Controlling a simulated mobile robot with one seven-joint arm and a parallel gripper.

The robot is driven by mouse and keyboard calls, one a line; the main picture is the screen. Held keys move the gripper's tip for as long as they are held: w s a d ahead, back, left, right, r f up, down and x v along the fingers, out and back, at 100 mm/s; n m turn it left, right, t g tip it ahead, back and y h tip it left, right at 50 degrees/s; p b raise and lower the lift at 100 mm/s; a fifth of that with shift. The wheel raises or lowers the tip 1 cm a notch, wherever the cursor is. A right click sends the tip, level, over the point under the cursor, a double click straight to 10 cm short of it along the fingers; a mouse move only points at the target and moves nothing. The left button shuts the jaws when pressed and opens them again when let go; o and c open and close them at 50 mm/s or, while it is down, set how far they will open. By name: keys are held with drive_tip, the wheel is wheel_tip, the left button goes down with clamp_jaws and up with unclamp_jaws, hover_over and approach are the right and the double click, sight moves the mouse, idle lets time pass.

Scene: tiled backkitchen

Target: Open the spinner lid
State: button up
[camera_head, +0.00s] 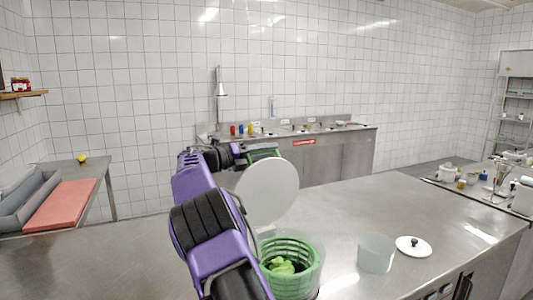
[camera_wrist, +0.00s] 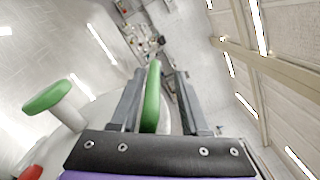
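The salad spinner (camera_head: 296,268) is a green slotted basket with green leaves in it, at the front of the steel counter. Its round white lid (camera_head: 267,192) stands steeply upright at the back left of the basket, and the basket's top is uncovered. My gripper (camera_wrist: 160,72) is behind the lid's upper edge in the head view, mostly hidden by my arm. In the wrist view its fingers are apart, with a green strip (camera_wrist: 151,98) between them and a gap on its right. A green knob on a white stem (camera_wrist: 50,97) shows at left.
A clear container (camera_head: 376,253) and a white lid with a black knob (camera_head: 413,246) stand right of the spinner. A red board (camera_head: 60,206) and a grey tray (camera_head: 32,196) lie on the left table. The counter behind the container is clear.

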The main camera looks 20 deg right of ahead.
drive_tip(key=shift+a, duration=0.1)
drive_tip(key=s+a, duration=0.2)
drive_tip(key=a, duration=1.5)
drive_tip(key=shift+a, duration=0.1)
